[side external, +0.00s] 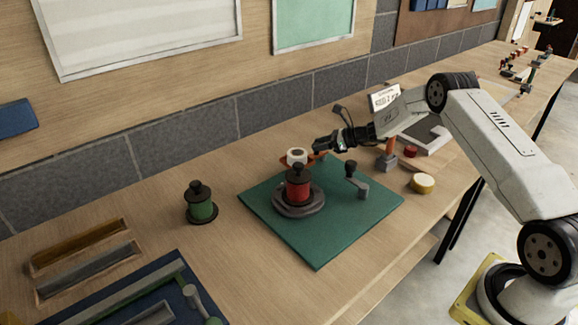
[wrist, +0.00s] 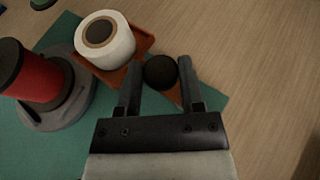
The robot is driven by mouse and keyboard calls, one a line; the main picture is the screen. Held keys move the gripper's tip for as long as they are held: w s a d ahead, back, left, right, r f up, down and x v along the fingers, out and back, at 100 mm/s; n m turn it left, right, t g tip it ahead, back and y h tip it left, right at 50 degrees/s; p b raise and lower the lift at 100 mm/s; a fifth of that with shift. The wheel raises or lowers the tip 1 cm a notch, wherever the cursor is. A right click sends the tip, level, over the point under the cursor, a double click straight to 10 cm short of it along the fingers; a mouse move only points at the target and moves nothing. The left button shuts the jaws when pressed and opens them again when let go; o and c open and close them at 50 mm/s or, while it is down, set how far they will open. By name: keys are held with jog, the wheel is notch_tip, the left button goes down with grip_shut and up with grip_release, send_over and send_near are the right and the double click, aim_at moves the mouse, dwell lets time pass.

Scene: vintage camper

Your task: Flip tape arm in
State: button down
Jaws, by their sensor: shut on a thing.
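A white tape roll (side external: 297,156) with a brown core sits on an orange arm at the back edge of the green mat. In the wrist view the roll (wrist: 105,38) lies on the orange arm (wrist: 146,37), whose end carries a round black knob (wrist: 160,73). My gripper (wrist: 160,65) has one finger on each side of this knob and is shut on it. In the side view my gripper (side external: 317,146) is just right of the roll and hides the knob. A red spool (side external: 298,187) stands upright on a round grey base (side external: 298,208), in front of the roll.
The green mat (side external: 320,245) is clear at the front. A small grey crank (side external: 361,186) with a black knob stands on its right part. A green spool (side external: 200,204) stands left of the mat, a yellow roll (side external: 422,183) right. An orange post (side external: 390,147) stands behind.

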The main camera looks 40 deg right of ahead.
jog(key=shift+s+d+n+g+y, duration=0.1)
jog(key=shift+s+n+g+y, duration=0.05)
jog(key=shift+n+g+y, duration=0.45)
jog(key=shift+s+d+n+g+y, duration=0.1)
jog(key=shift+n+g+y, duration=0.3)
jog(key=shift+n+y, duration=0.3)
jog(key=shift+r+n+g, duration=0.1)
jog(key=shift+n+g, duration=0.3)
jog(key=shift+n, duration=0.1)
jog(key=shift+c, duration=1.1)
grip_release()
jog(key=shift+s, duration=0.1)
jog(key=v, duration=0.7)
jog(key=shift+s+d, duration=0.2)
jog(key=shift+d, duration=0.1)
